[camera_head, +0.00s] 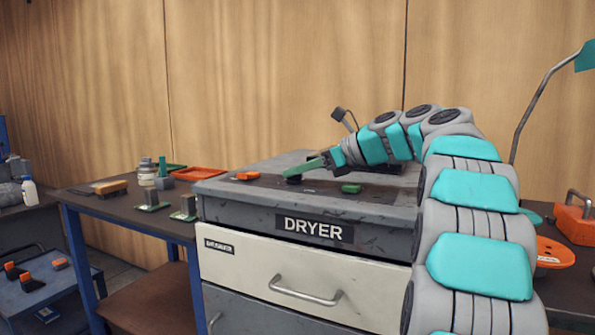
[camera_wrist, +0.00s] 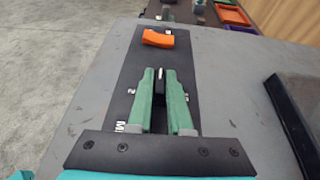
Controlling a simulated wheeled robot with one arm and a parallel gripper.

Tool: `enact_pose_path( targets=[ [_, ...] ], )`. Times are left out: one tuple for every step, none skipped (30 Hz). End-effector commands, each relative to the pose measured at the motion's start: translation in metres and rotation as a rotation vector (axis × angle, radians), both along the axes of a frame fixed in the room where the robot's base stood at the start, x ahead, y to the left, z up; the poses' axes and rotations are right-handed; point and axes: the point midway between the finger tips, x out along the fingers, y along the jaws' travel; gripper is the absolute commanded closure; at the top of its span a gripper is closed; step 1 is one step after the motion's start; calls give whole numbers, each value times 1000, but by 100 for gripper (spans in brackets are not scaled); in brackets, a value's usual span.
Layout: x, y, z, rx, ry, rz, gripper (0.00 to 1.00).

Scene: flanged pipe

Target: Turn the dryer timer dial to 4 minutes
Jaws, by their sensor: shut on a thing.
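The dryer (camera_head: 312,229) is a grey cabinet with a dark control strip on its top. The timer dial (camera_wrist: 160,84) is black with a white mark, between my gripper's green fingers in the wrist view; the mark points away toward the orange knob. The dial shows as a small dark disc (camera_head: 293,180) in the head view. My gripper (camera_wrist: 159,73) is shut on the dial from above. An "M" (camera_wrist: 121,126) and a "2" (camera_wrist: 131,92) show on the strip left of the fingers. Other scale figures are hidden or too small to read.
An orange knob (camera_head: 247,176) and a green knob (camera_head: 350,188) sit on the dryer top on either side of the dial. A dark raised box (camera_wrist: 292,112) stands right of the strip in the wrist view. A workbench (camera_head: 128,215) with loose items is left of the dryer.

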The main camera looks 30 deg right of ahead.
Motion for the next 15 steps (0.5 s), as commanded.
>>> enact_pose_path(
  targets=[
    [2,2,3,3,-8,26,100],
    [2,2,4,3,-10,40,100],
    [2,2,5,2,-12,59,100],
    [2,2,4,1,-10,74,100],
    [2,2,4,3,-10,87,100],
    [2,0,4,5,-11,102,100],
    [2,1,5,4,-13,113,100],
    [2,1,6,2,-14,125,100],
    [2,1,6,2,-13,142,100],
    [2,1,6,3,-12,152,100],
    [2,0,5,4,-12,161,100],
    [2,-1,5,3,-13,171,100],
    [3,-1,5,1,-12,179,100],
    [2,-1,4,0,-11,186,100],
    [2,-1,4,0,-10,194,100]
  ],
)
